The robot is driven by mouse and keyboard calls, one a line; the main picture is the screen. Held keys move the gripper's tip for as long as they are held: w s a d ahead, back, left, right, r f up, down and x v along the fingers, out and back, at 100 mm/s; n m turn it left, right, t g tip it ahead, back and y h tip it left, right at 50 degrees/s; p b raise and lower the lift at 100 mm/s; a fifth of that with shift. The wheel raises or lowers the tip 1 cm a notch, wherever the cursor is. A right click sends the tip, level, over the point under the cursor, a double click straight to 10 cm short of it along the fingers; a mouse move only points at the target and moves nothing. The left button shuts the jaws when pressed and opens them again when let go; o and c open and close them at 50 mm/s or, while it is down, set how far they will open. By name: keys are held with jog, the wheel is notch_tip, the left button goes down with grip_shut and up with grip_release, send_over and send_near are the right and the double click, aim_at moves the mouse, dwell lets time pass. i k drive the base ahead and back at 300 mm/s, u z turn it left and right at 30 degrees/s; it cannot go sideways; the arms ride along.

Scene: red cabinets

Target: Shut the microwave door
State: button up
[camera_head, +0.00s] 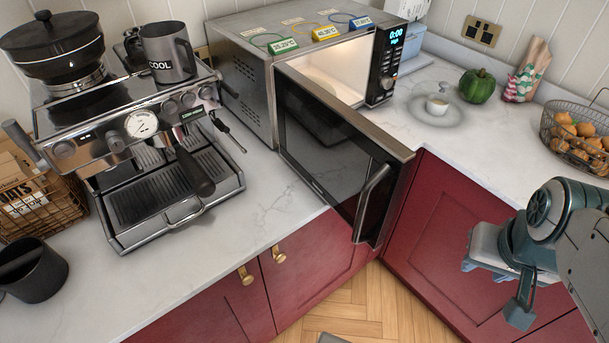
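The microwave (240,75) stands on the counter in the corner, with its lit interior showing. Its door (318,150) is wide open, swung out toward me over the counter's front edge. The door has a dark glass panel and a metal handle (371,204) near its free end. The control panel (386,66) with a blue display is at the right of the opening. My gripper (492,290) is at the lower right, in front of the red cabinets and apart from the door. Its fingers point left and down; their gap is not clear.
A coffee machine (160,130) stands left of the door. Open floor (385,305) lies below the door.

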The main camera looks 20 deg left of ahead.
aim_at(360, 170)
jog(key=k, duration=0.4)
jog(key=u, duration=1.05)
jog(key=i, duration=0.5)
jog(key=u, duration=1.8)
jog(key=k, duration=0.85)
jog(key=z, duration=1.9)
jog(key=i, duration=0.5)
jog(key=u, duration=0.05)
